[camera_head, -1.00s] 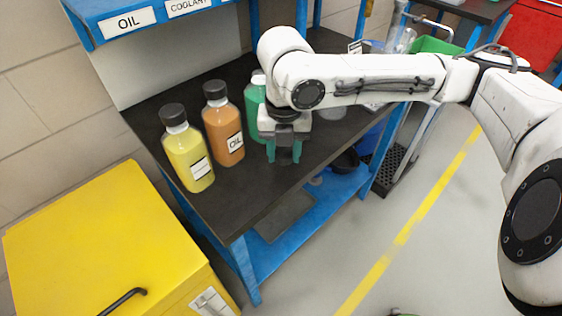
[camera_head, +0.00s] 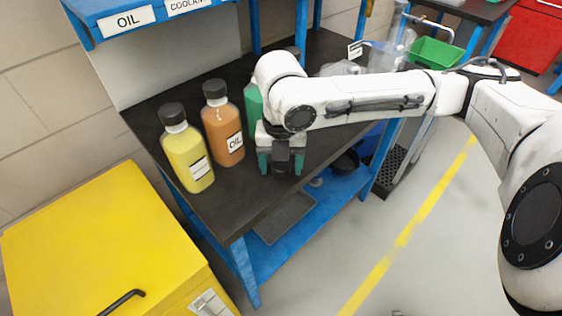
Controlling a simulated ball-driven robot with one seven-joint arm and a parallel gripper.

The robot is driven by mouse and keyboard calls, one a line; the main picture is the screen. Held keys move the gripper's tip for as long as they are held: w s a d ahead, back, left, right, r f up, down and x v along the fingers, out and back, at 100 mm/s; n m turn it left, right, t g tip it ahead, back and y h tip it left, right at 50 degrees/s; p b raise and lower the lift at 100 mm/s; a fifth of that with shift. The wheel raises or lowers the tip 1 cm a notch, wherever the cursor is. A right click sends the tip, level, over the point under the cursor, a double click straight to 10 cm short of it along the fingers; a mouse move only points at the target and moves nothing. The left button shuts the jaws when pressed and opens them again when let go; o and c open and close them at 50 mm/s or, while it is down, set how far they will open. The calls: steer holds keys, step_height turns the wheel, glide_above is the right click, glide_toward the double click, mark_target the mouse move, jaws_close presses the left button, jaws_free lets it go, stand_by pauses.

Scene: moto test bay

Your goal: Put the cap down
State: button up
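My gripper (camera_head: 281,165) points down over the dark workbench near its front edge, right of the bottles. Its two teal fingers are spread apart. A dark shape shows between them; I cannot tell the cap from the gripper's own dark body there, nor whether it touches the bench. The green bottle (camera_head: 253,103) stands just behind my gripper; my arm hides its top.
A yellow bottle (camera_head: 190,157) and an orange oil bottle (camera_head: 224,128), both with black caps, stand left of my gripper. The workbench (camera_head: 225,200) is bare in front of them. A yellow cabinet (camera_head: 110,235) stands at the left. A green bin (camera_head: 436,52) is at the back right.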

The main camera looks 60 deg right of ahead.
mark_target(281, 167)
step_height(281, 167, up, 12)
steer(key=p, duration=0.2)
steer(key=shift+r, duration=0.2)
stand_by(0.3)
stand_by(0.6)
